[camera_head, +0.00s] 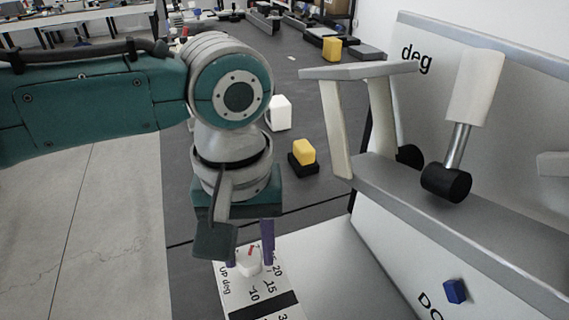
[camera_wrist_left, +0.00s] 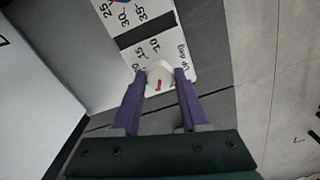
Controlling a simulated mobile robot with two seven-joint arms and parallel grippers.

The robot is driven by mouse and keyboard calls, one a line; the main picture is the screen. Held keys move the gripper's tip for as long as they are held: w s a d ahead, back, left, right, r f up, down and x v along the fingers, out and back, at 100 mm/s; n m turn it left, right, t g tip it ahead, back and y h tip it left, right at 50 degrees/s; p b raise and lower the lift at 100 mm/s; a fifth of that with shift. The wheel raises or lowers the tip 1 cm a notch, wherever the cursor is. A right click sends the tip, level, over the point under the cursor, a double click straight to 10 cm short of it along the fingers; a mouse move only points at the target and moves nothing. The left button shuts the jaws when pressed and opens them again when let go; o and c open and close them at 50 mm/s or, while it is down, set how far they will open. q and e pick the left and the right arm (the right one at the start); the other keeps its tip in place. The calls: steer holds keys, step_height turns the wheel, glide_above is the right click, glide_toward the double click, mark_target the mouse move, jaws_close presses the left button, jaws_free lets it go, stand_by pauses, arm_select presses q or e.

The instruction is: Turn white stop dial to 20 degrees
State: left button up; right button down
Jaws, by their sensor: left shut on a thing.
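The white stop dial (camera_head: 249,262) sits on a white scale plate (camera_head: 236,299) marked in degrees, low in the middle of the head view. A red mark shows on the dial. My left gripper (camera_head: 249,256) points down with its purple fingers on either side of the dial, shut on it. In the left wrist view the dial (camera_wrist_left: 160,76) sits between the two fingertips, its red mark (camera_wrist_left: 158,85) toward the camera. The plate shows 10, 15 and 20 beside the dial. The exact angle is too small to read. My right gripper does not show.
A grey console with a white-handled lever (camera_head: 474,88) and a blue knob (camera_head: 454,291) stands at the right. A grey bracket (camera_head: 358,71) juts out near the arm. Yellow blocks (camera_head: 304,151) and a white block (camera_head: 280,113) are on the dark bench behind.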

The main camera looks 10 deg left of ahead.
arm_select(q)
jaws_close()
steer(key=shift+r+m+p, duration=0.1)
steer(key=shift+m+p, duration=0.85)
steer(key=shift+m, duration=0.25)
steer(key=m+p, duration=0.1)
steer(key=m, duration=0.2)
steer(key=shift+m+p, duration=0.3)
steer(key=shift+p, duration=0.1)
steer(key=m+p, duration=0.1)
steer(key=m, duration=0.8)
steer(key=shift+m+p, duration=0.4)
